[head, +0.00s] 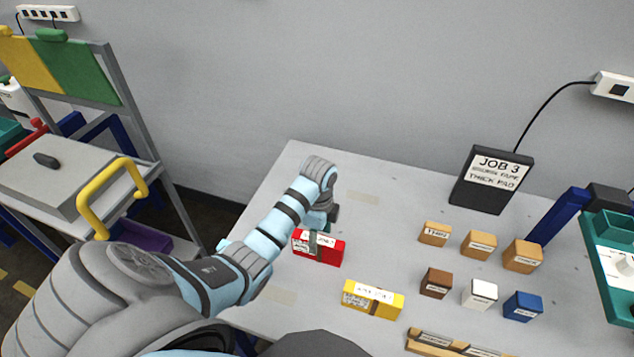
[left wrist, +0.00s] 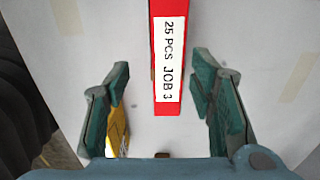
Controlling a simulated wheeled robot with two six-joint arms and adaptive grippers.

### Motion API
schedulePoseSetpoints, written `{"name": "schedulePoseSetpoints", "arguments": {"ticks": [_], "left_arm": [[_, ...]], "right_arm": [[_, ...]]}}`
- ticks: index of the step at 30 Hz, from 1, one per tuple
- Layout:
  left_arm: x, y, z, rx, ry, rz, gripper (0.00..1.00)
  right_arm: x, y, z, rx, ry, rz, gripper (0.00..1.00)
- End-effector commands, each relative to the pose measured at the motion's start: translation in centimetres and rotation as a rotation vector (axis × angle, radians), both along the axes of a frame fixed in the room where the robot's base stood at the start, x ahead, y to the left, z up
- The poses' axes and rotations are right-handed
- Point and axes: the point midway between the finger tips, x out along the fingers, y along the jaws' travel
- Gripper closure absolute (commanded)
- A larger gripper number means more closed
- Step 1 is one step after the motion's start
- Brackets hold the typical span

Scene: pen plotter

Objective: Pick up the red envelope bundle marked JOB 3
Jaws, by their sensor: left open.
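The red envelope bundle (head: 332,253) lies on the grey table, with a white label on top. In the left wrist view the bundle (left wrist: 166,108) is seen from above, and its label reads "25 PCS JOB 3". My left gripper (head: 325,215) is just above and behind the bundle in the head view, partly hidden by my own wrist. In the left wrist view its two green fingers (left wrist: 161,80) are spread apart, one on each side of the bundle's near end, with gaps on both sides. I cannot tell how high the fingertips are. My right gripper is out of view.
A yellow bundle (head: 373,299) lies in front of the red one. Several small labelled blocks (head: 480,246) stand to the right. A dark JOB 3 sign (head: 492,180) stands at the back. A cart with a yellow handle (head: 112,198) is at left. The table behind the bundle is mostly clear.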

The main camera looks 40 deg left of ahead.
Motion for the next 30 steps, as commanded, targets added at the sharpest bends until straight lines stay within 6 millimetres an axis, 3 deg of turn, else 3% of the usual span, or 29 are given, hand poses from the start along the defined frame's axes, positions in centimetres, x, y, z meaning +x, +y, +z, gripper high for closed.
{"name": "schedulePoseSetpoints", "arguments": {"ticks": [7, 15, 24, 30], "left_arm": [[0.1, 0.6, -4.5, -0.001, 0.002, 0.005, 0.50], [0.1, 0.6, -5.1, 0.000, -0.001, 0.004, 0.52], [0.1, 0.6, -5.0, 0.000, -0.001, 0.005, 1.00], [0.1, 0.6, -5.0, 0.000, -0.001, 0.005, 1.00]], "right_arm": [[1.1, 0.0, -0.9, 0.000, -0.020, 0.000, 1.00], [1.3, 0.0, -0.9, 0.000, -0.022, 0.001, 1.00], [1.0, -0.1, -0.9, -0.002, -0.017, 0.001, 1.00], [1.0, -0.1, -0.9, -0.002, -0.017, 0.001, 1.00]]}}
